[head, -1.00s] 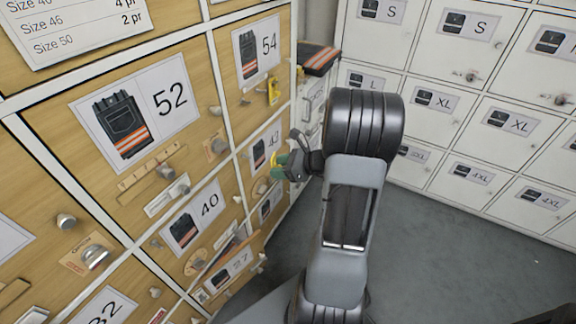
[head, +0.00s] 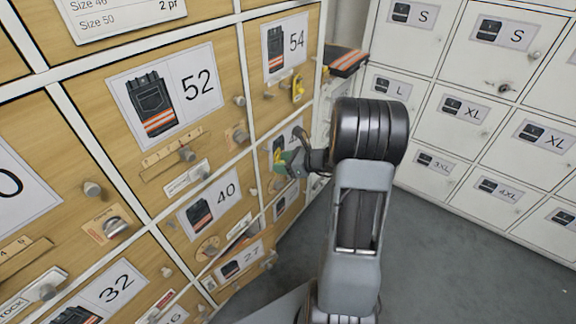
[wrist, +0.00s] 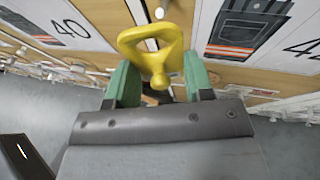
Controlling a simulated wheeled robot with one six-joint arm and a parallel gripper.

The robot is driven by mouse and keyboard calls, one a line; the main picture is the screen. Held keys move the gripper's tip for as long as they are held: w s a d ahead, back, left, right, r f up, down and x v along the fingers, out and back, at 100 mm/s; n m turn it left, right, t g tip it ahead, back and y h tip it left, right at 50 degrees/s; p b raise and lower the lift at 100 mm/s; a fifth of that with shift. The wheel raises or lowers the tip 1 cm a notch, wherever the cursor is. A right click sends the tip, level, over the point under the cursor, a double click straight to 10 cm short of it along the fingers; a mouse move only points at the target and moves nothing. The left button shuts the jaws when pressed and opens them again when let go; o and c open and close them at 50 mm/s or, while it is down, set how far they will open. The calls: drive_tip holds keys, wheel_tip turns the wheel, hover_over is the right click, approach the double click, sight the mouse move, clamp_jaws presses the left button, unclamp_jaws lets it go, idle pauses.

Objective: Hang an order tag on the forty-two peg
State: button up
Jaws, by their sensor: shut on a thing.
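My gripper (head: 283,162) is shut on a yellow tag (wrist: 152,45), held between its green fingertips in the wrist view. Part of that label also shows at the right of the wrist view (wrist: 250,30). A small grey knob or peg (wrist: 158,13) shows just beyond the loop; I cannot tell whether they touch.
The 52 door (head: 215,125) and 40 door (head: 240,210) have protruding knobs and fittings. White lockers (head: 475,100) stand at the right. Grey floor (head: 440,250) is clear.

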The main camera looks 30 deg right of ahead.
drive_tip(key=shift+w+a+f+b, duration=0.1)
drive_tip(key=shift+w+a, duration=0.15)
drive_tip(key=shift+w, duration=0.3)
drive_tip(key=shift+w+a+f+b, duration=0.15)
drive_tip(key=shift+w+a, duration=0.1)
drive_tip(key=shift+w, duration=0.3)
drive_tip(key=shift+w+a+r+b, duration=0.1)
drive_tip(key=shift+w+a, duration=0.15)
drive_tip(key=shift+w, duration=0.3)
drive_tip(key=shift+w+a+f, duration=0.2)
drive_tip(key=shift+w+f, duration=0.1)
drive_tip(key=shift+w, duration=0.15)
drive_tip(key=shift+a, duration=0.1)
drive_tip(key=o, duration=0.9)
drive_tip(key=shift+r, duration=0.1)
